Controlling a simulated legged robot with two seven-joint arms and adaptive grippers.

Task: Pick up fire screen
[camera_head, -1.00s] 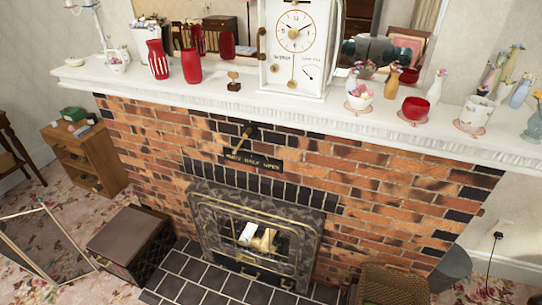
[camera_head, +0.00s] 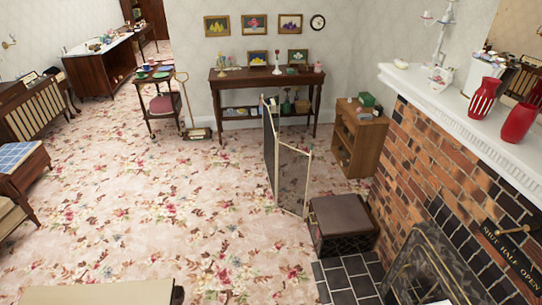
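The fire screen (camera_head: 292,178) stands upright on the floral carpet in the middle of the view. It has dark mesh panels in a pale frame, and its panels stand at an angle to each other. It is just left of a dark brown box and in front of the small wooden cabinet. Its far panel is seen almost edge-on. Neither of my grippers is in view.
The dark box (camera_head: 342,222) and the wooden cabinet (camera_head: 358,138) stand right of the screen. The brick fireplace (camera_head: 430,160) with its tiled hearth (camera_head: 346,280) fills the right. A console table (camera_head: 265,88) is behind. Open carpet (camera_head: 150,210) lies to the left.

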